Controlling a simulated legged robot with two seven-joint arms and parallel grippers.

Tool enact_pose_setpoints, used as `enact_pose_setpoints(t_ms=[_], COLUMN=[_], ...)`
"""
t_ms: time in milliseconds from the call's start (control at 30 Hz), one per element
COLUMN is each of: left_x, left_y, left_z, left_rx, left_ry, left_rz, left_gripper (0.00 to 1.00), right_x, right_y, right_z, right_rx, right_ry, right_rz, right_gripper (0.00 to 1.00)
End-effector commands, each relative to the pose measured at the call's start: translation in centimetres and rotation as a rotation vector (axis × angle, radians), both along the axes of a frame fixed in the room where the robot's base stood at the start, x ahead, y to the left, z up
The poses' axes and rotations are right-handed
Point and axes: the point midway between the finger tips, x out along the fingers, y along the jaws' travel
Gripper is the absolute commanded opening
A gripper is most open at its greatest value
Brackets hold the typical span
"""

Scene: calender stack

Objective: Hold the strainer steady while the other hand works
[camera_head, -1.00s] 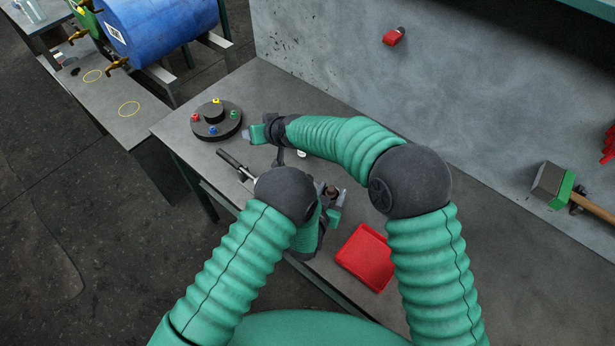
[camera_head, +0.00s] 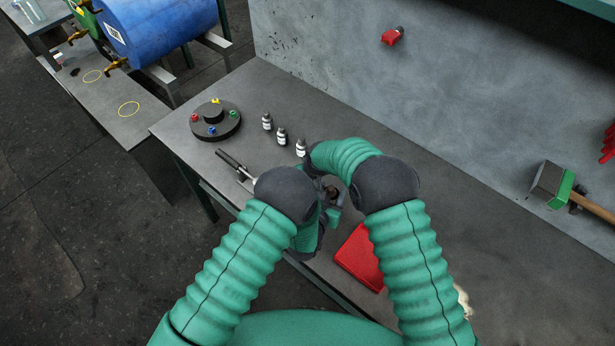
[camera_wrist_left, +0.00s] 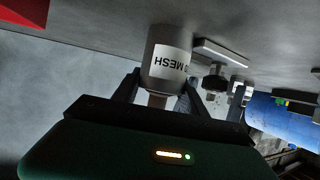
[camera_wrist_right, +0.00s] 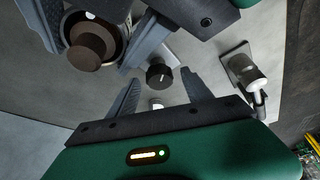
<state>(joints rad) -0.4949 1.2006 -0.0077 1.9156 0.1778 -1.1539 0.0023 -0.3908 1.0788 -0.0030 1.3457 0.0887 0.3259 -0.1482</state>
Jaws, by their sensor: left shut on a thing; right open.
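The strainer, a grey cylinder with a white label reading MESH (camera_wrist_left: 168,58), is in the left wrist view. My left gripper (camera_wrist_left: 160,92) is shut on it, one finger on each side. In the head view my left gripper (camera_head: 330,194) is partly hidden behind its wrist. In the right wrist view a cylinder with a brown end (camera_wrist_right: 90,50), apparently the held strainer, shows at upper left beside the left gripper's fingers. My right gripper (camera_wrist_right: 162,85) is open, with a dark round knob (camera_wrist_right: 158,76) in view beyond its fingers. Whether they touch is unclear.
A round black stand with coloured knobs (camera_head: 214,123) and three small dark bottles (camera_head: 282,137) stand on the bench's left end. A black-handled clamp (camera_head: 230,160) lies near the front edge. A red tray (camera_head: 358,258) is partly behind my right arm.

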Motion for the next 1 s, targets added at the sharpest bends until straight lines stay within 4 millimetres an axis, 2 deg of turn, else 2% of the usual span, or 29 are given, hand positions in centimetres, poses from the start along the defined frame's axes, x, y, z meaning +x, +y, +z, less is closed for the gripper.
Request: enact_pose_setpoints(t_ms=[233, 267, 700, 1000], left_x=[-0.03, -0.04, -0.06, -0.06], left_y=[0.00, -0.01, -0.03, -0.04], left_z=[-0.05, -0.05, -0.06, -0.06], left_rx=[0.001, 0.001, 0.001, 0.001], left_ry=[0.001, 0.001, 0.001, 0.002], left_rz=[0.000, 0.000, -0.001, -0.001], left_gripper=[0.00, 0.00, 0.00, 0.00], right_x=[0.09, 0.09, 0.07, 0.10], right_y=[0.06, 0.06, 0.06, -0.04], right_z=[-0.17, -0.17, -0.15, -0.18], right_rx=[0.000, 0.000, 0.000, 0.001], right_ry=[-0.001, -0.001, -0.001, 0.000], right_rz=[0.000, 0.000, 0.000, 0.026], right_gripper=[0.58, 0.56, 0.00, 0.00])
